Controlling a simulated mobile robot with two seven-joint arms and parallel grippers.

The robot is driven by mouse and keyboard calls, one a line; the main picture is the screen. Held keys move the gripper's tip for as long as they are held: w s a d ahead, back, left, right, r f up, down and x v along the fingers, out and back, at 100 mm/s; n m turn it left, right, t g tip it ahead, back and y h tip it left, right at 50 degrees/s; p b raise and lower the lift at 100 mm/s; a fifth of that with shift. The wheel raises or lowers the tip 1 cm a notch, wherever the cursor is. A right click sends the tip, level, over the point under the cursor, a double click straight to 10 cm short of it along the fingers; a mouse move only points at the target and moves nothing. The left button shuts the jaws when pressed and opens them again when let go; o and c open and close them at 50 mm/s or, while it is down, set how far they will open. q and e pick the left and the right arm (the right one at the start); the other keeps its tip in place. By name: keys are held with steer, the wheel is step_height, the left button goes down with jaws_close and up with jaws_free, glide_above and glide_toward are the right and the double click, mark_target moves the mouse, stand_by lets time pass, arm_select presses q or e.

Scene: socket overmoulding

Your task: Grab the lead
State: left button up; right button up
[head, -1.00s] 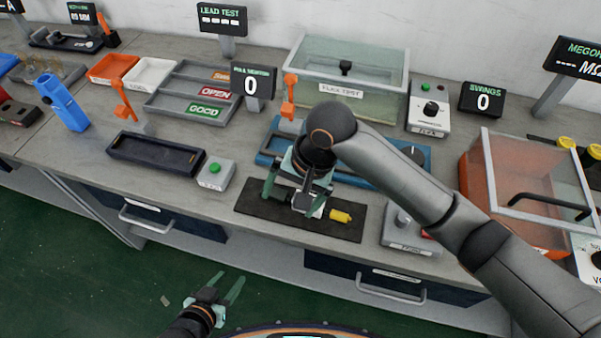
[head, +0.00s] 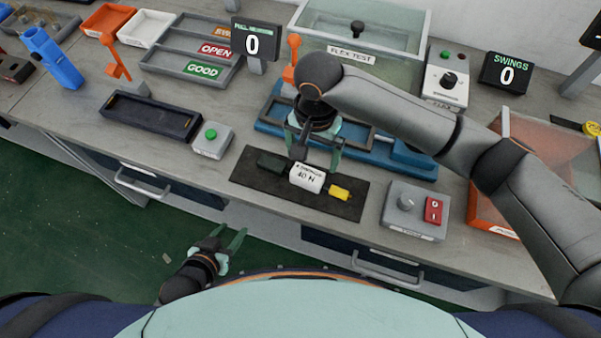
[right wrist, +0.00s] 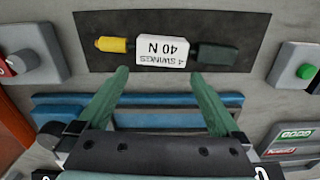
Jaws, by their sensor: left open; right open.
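The lead lies on a black mat (head: 245,180) near the front of the bench. I see its dark end (head: 271,162), a white tag (head: 308,178) reading 40 N, and a yellow end (head: 340,193). My right gripper (head: 314,155) is open and empty, just behind the lead. In the right wrist view the open fingers (right wrist: 160,75) point toward the white tag (right wrist: 164,54), with the yellow end (right wrist: 111,44) and dark end (right wrist: 214,54) to either side. My left gripper (head: 226,243) is open and empty, off the bench front.
A blue fixture (head: 400,155) stands behind the mat. A grey box with a green button (head: 212,141) is left of the mat, and a knob box with a red switch (head: 415,210) is right. A dark tray (head: 150,116) and a clear-lidded FLEX TEST tank (head: 355,45) stand further off.

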mark_target(311, 168)
steer(key=f, duration=0.5)
steer(key=shift+s+a, duration=0.1)
steer(key=shift+s, duration=0.1)
steer(key=c, duration=1.2)
